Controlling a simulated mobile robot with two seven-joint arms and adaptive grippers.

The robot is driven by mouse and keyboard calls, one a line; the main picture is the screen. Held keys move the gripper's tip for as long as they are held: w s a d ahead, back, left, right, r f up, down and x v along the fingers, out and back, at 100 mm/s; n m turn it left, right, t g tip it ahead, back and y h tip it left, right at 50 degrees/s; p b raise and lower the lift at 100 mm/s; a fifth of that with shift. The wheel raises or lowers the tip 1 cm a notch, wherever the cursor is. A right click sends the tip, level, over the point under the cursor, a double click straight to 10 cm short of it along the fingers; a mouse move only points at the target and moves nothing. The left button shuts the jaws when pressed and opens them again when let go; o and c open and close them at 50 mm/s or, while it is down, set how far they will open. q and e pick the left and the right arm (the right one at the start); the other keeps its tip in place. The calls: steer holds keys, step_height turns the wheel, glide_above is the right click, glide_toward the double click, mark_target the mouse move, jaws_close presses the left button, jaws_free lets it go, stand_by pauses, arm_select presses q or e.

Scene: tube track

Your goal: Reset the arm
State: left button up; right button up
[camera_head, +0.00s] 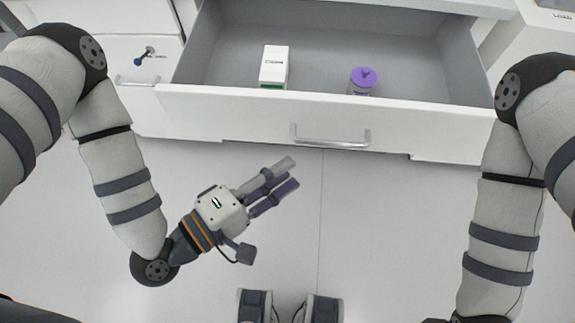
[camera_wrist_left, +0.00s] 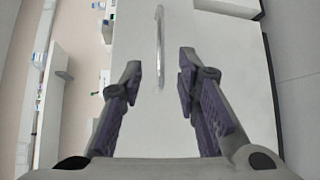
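My left gripper (camera_head: 291,173) is in front of the open drawer, below its handle in the head view, and points up and to the right. In the left wrist view its two purple-padded fingers (camera_wrist_left: 160,70) stand apart with nothing between them. The drawer's metal handle (camera_head: 331,137) is apart from the fingers; it also shows ahead of them in the left wrist view (camera_wrist_left: 159,45). My right arm comes in from the right and runs off the bottom edge, so its gripper is out of the picture.
The open white drawer (camera_head: 235,117) holds a white box (camera_head: 274,65) and a purple-capped jar (camera_head: 363,79). A key (camera_head: 143,57) sits in the cabinet front at the left. The pale floor (camera_head: 385,225) between my arms looks clear.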

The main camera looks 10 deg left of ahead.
arm_select(q)
steer(key=shift+f, duration=0.1)
